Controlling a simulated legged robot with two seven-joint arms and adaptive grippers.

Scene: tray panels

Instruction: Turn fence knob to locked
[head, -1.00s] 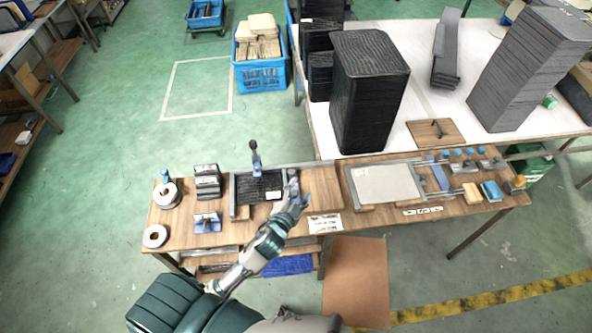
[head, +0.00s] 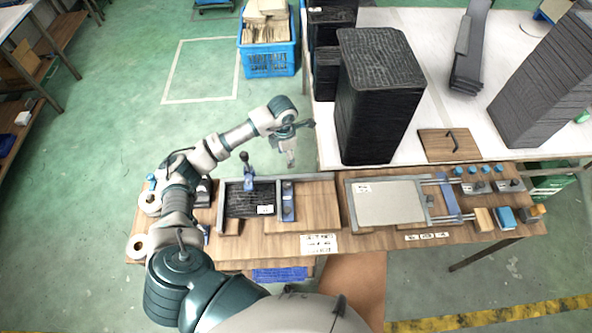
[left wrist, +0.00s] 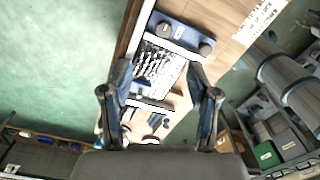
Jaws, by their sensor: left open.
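The fence is a blue bar (head: 288,201) with dark knobs on it, at the right side of a dark ribbed panel (head: 250,202) in a grey frame on the wooden bench. In the left wrist view, two round dark knobs (left wrist: 164,30) (left wrist: 207,48) stand on the blue bar (left wrist: 185,35). I cannot tell whether either knob is at a locked mark. My left gripper (head: 301,143) is open and empty, above and beyond the bar in the head view. In the left wrist view, its spread fingers (left wrist: 162,78) frame the panel, apart from the knobs. My right gripper is out of view.
An upright dark-topped lever (head: 246,164) stands at the frame's back edge. A tall black stack (head: 378,100) stands on the white table behind. A second fixture with a grey plate (head: 388,202) is to the right. Bare wood (head: 318,208) lies between the fixtures.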

